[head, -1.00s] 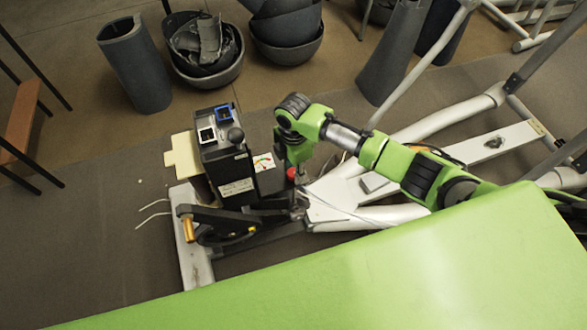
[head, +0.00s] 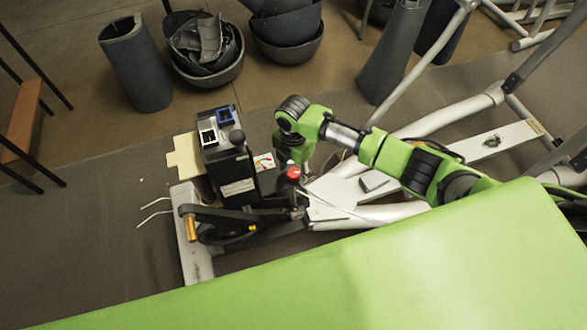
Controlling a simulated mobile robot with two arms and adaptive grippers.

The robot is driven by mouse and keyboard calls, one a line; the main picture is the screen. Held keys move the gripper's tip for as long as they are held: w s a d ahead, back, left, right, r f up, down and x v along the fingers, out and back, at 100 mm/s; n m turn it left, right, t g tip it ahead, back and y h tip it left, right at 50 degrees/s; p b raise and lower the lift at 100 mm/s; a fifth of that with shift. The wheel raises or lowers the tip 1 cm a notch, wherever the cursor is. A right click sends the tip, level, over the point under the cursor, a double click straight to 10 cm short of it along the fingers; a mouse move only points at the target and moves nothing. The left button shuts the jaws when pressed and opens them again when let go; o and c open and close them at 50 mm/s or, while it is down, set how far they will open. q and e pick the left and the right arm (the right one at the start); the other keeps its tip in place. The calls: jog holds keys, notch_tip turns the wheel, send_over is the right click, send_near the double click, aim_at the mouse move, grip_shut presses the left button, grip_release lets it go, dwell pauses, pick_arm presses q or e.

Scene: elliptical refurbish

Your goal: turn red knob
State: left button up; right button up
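The red knob (head: 293,173) sits on the machine beside a black upright console box (head: 229,165), to the box's right. Its round top shows clearly. My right arm comes in from the right, and its green wrist end hangs just above and behind the knob in the picture. My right gripper (head: 288,159) is small and dark here, mostly hidden by the wrist; its fingers cannot be made out, nor whether they touch the knob. My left gripper is out of view.
A white dial card (head: 263,162) is partly covered by the wrist. White frame tubes (head: 455,115) run to the right. Dark bins (head: 205,50) stand behind.

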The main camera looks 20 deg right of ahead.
aim_at(293, 173)
notch_tip(293, 173, up, 12)
dwell(0.6)
dwell(0.5)
